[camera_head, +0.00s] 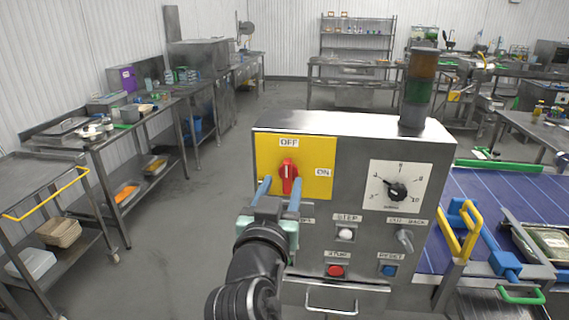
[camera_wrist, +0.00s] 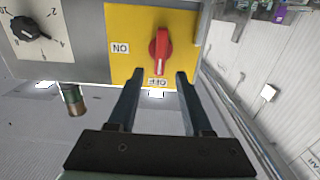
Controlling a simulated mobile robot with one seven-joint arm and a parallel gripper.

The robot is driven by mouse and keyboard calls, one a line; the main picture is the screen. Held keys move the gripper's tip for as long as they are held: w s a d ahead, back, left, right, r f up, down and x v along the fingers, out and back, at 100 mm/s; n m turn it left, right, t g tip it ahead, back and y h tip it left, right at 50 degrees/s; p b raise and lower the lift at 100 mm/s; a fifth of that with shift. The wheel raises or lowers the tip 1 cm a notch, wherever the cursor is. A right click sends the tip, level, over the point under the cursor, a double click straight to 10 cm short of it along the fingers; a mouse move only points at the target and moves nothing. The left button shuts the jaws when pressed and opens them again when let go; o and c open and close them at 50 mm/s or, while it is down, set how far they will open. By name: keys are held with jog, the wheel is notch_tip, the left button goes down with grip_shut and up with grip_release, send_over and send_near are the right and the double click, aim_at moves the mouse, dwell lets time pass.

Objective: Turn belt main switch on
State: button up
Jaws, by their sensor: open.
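The red rotary switch (camera_head: 288,176) is on a yellow plate (camera_head: 315,152) on the front of a grey control box. Its handle is upright, in line with the OFF label above it; the ON label is to its right. In the wrist view the switch (camera_wrist: 160,48) appears upside down, with OFF below and ON to the left. My gripper (camera_head: 279,188) is open in front of the plate. In the wrist view its two fingers (camera_wrist: 158,77) are spread to either side of the switch's line, their tips by the OFF label. No contact with the handle shows.
The box also carries a black dial (camera_head: 397,192), a white STEP button (camera_head: 345,234), a red STOP button (camera_head: 336,270), a blue RESET button (camera_head: 388,270) and a signal tower (camera_head: 420,80). A blue belt (camera_head: 500,190) lies to the right.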

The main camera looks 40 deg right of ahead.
aim_at(286, 172)
jog(key=shift+p+x, duration=0.7)
jog(key=shift+x, duration=1.8)
grip_shut()
